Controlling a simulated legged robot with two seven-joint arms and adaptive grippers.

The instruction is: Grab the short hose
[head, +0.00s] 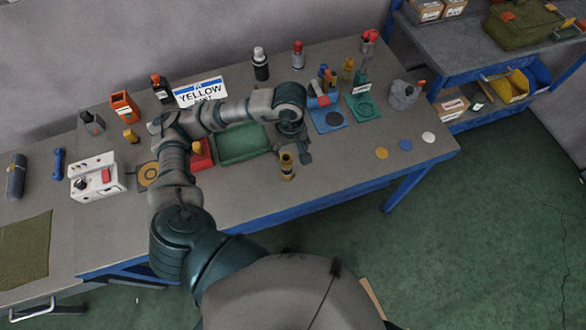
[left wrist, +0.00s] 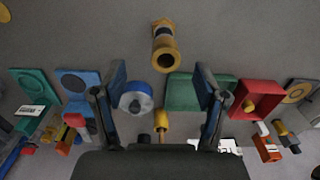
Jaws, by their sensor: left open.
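A short hose-like piece (head: 287,166), yellow at its ends with a dark middle, stands on the bench near the front edge in the head view. In the left wrist view the short hose (left wrist: 164,45) shows at the top centre, with a dark round opening facing the camera. My right gripper is not in view.
A green tray (head: 226,153) and a red tray (head: 207,154) lie left of the hose. A blue holder (head: 323,122) and a green holder (head: 366,109) stand behind to the right. Coloured discs (head: 405,145) lie at the right. The bench front beside the hose is clear.

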